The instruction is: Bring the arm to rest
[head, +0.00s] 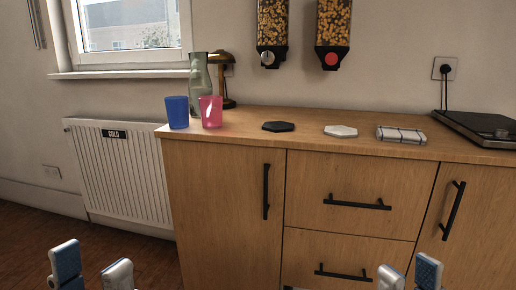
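My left gripper (92,272) shows at the bottom left of the head view. Its two fingertips stand apart with nothing between them. My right gripper (410,275) shows at the bottom right, in front of the drawers. Its fingertips are also apart with nothing seen between them. Both grippers are low, below the counter top and apart from everything on it. The arms themselves are out of view below the frame.
The wooden counter (240,133) bears a blue cup (177,112), a pink cup (211,112), a glass vase (198,85), a dark coaster (278,126), a white coaster (340,131), a folded cloth (402,135) and a hob (485,127). A radiator (122,175) stands left.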

